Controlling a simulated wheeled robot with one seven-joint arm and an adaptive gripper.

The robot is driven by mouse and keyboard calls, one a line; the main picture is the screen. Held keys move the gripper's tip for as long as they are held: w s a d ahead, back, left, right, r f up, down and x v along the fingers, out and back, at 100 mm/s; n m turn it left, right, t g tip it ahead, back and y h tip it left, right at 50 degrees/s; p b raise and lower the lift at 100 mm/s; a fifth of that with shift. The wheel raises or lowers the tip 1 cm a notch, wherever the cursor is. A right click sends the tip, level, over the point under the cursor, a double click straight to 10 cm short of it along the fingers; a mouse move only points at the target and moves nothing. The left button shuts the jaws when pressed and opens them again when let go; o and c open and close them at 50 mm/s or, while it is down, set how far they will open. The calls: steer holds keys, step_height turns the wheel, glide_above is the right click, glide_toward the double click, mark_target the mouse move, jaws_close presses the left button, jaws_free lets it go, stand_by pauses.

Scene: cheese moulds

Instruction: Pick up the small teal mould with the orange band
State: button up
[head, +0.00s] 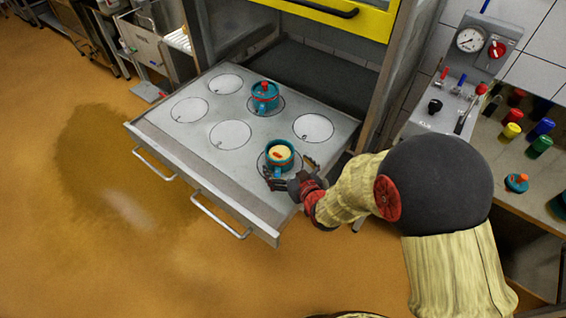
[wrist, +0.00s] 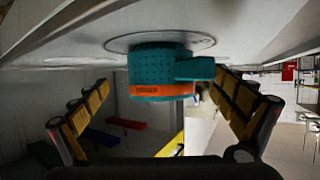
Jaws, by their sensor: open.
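A small teal mould with an orange band (wrist: 158,90) fills the middle of the wrist view, which looks upside down, with a teal handle at its right. In the head view this mould (head: 279,165) stands upright on the near right round plate of the tray, with a cream top. My gripper (head: 291,177) is at its near side, low over the tray. The wrist view shows my gripper (wrist: 161,84) open, with one finger on each side of the mould and gaps between. A second teal mould (head: 264,103) with a red knob stands farther back.
The grey tray (head: 177,152) has several round plates, most of them empty, and handles along its front. A bench with a gauge (head: 470,40), several coloured caps and a teal-and-orange piece (head: 516,183) stands to the right. A yellow-framed door (head: 375,20) is above the back.

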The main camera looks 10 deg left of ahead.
mark_target(280, 157)
steer(key=x, duration=0.2)
steer(key=b+x, duration=0.1)
steer(key=x, duration=0.2)
steer(key=shift+w+a+r, duration=0.1)
steer(key=shift+a+r, duration=0.05)
steer(key=shift+r, duration=0.1)
steer(key=c, duration=1.1)
steer(key=shift+c, duration=0.8)
steer(key=shift+r, duration=0.2)
steer(key=c, duration=0.3)
